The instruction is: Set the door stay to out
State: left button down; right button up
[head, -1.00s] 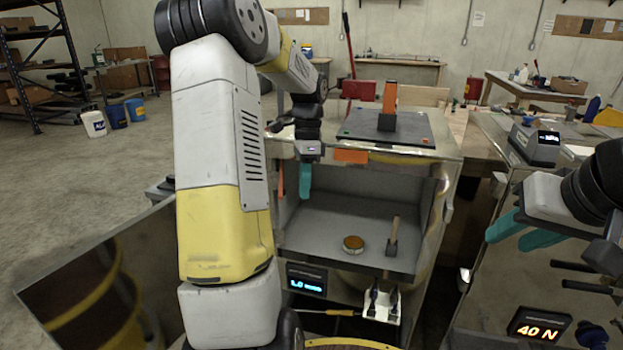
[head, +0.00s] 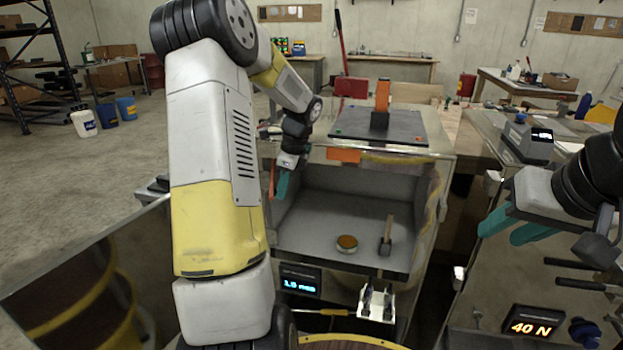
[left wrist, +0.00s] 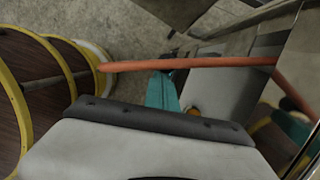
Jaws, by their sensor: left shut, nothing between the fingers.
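The door stay appears to be the orange bar (left wrist: 190,64), running across the left wrist view; a short orange length (head: 272,178) shows in the head view at the left edge of the cabinet (head: 440,200) opening. My left gripper (head: 282,186) is shut and empty, close beside that bar. In the left wrist view its teal fingers (left wrist: 162,92) lie just below the bar; whether they touch it I cannot tell. The reflective door (head: 90,275) stands swung open to the left. My right gripper (head: 515,228) is open and empty at the right.
Inside the cabinet are a round tin (head: 347,244) and a dark-headed, wooden-handled tool (head: 387,235). A black plate (head: 378,127) with an orange block (head: 381,97) lies on top. A display (head: 300,283) is below the opening. Another metal unit with a display (head: 535,327) stands right.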

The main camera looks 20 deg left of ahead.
pick_arm(q)
jog(key=shift+s+a+r, duration=0.1)
jog(key=shift+a+r, duration=0.05)
jog(key=shift+a, duration=0.7)
jog(key=shift+s+a+m, duration=0.3)
jog(key=shift+a+m, duration=0.1)
jog(key=shift+a, duration=0.15)
jog(key=s+a+m+t, duration=0.1)
jog(key=a+m, duration=0.2)
jog(key=a, duration=0.7)
jog(key=shift+s+m, duration=0.2)
jog(key=shift+m, duration=0.1)
jog(key=shift+a, duration=0.15)
